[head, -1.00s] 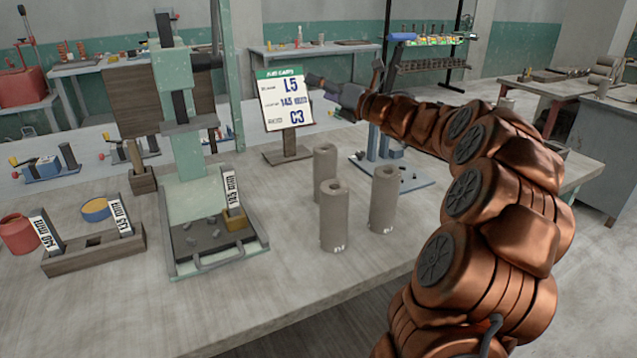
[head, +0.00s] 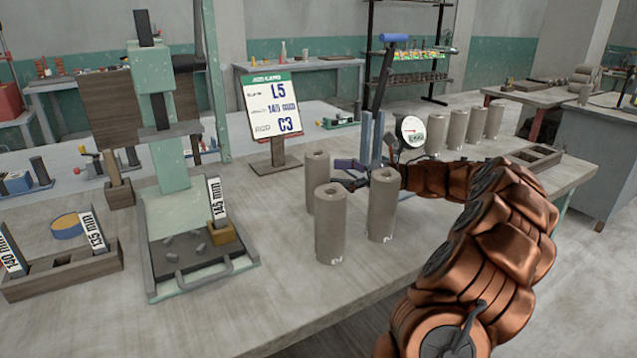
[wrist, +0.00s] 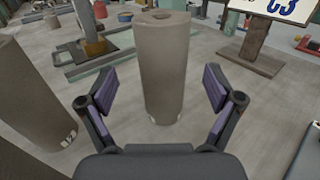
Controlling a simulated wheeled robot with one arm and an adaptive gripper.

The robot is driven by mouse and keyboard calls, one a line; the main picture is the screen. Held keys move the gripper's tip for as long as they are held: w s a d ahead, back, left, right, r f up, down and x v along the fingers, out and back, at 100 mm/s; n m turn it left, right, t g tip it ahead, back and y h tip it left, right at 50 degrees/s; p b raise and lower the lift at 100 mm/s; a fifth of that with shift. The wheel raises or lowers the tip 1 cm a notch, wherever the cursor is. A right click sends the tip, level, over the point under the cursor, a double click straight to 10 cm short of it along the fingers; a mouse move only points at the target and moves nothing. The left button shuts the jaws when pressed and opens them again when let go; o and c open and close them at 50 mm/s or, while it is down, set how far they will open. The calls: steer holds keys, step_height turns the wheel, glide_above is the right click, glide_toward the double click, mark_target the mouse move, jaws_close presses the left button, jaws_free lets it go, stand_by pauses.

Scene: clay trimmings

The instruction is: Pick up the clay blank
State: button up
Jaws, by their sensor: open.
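Three grey-brown clay blanks, upright cylinders with a hole in the top, stand grouped on the bench: one at the back left (head: 312,168), one in front (head: 331,225) and one at the right (head: 382,208). My gripper (head: 342,174) is behind the right blank, which partly hides it, and points left toward the back-left blank. In the wrist view my gripper (wrist: 164,90) is open, with its purple pads apart on either side of an upright blank (wrist: 164,65), which appears just ahead of the fingers. Contact cannot be seen. Another blank (wrist: 28,90) stands close at the left.
A card stand (head: 272,105) reading L5, 140 and C3 stands behind. A green press (head: 170,180) with a tray and 145 mm tag is at left, beside a wooden gauge holder (head: 60,275). A dial gauge (head: 411,130) and more blanks (head: 475,122) are back right.

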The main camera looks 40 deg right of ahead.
mark_target(318, 173)
steer(key=shift+p+x, duration=0.35)
steer(key=shift+x, duration=2.1)
steer(key=shift+w+d+f, duration=0.1)
steer(key=shift+c, duration=0.3)
jaws_close()
